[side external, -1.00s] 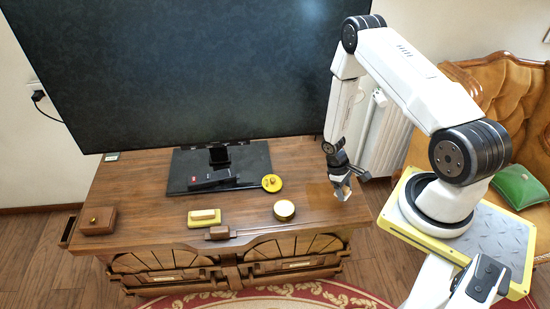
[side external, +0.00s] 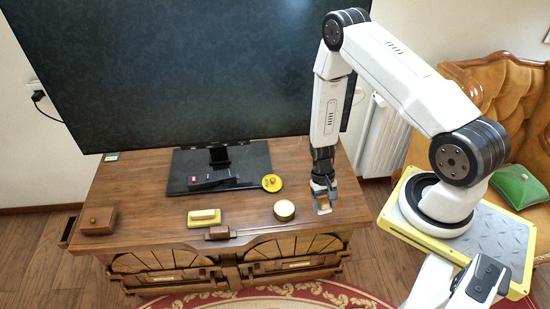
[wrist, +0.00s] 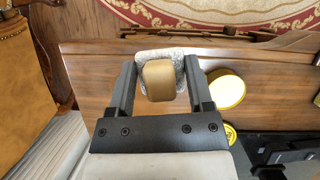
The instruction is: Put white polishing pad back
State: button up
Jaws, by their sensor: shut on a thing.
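The white polishing pad (wrist: 180,56) shows in the wrist view as a fluffy white edge around a tan block-shaped handle (wrist: 160,82). My gripper (wrist: 160,66) is shut on it, one finger on each side. In the side view my gripper (side external: 323,205) points down over the right end of the wooden cabinet top, just right of a round tin. Only a small tan part of the pad shows there between the fingers. I cannot tell whether the pad touches the wood.
A round cream-topped tin (side external: 284,210) stands close left of my gripper. A yellow disc (side external: 271,183), a cream-and-yellow block (side external: 204,217), a dark-handled tool (side external: 219,232) and a wooden box (side external: 98,221) are farther left. A large television (side external: 200,80) stands behind.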

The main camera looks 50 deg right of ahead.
jog(key=w+a+r+m+t, duration=0.1)
jog(key=w+a+m+t, duration=0.2)
jog(key=a+m, duration=0.3)
jog(key=w+a+r+m+t, duration=0.2)
jog(key=w+a+m, duration=0.3)
jog(key=m, duration=0.8)
jog(key=shift+w+a+r+m+t+y, duration=0.3)
jog(key=shift+a+t, duration=0.3)
jog(key=shift+t, duration=0.3)
jog(key=shift+w+f, duration=0.1)
jog(key=shift+w, duration=0.05)
jog(key=w+f, duration=0.2)
jog(key=w, duration=0.2)
jog(key=w+f, duration=0.3)
jog(key=w, duration=0.1)
jog(key=w+a+f, duration=0.1)
jog(key=w+f, duration=0.2)
jog(key=w, duration=0.1)
jog(key=shift+w+f, duration=0.1)
jog(key=shift+w, duration=0.05)
jog(key=shift+w+f, duration=0.55)
jog(key=shift+f, duration=0.05)
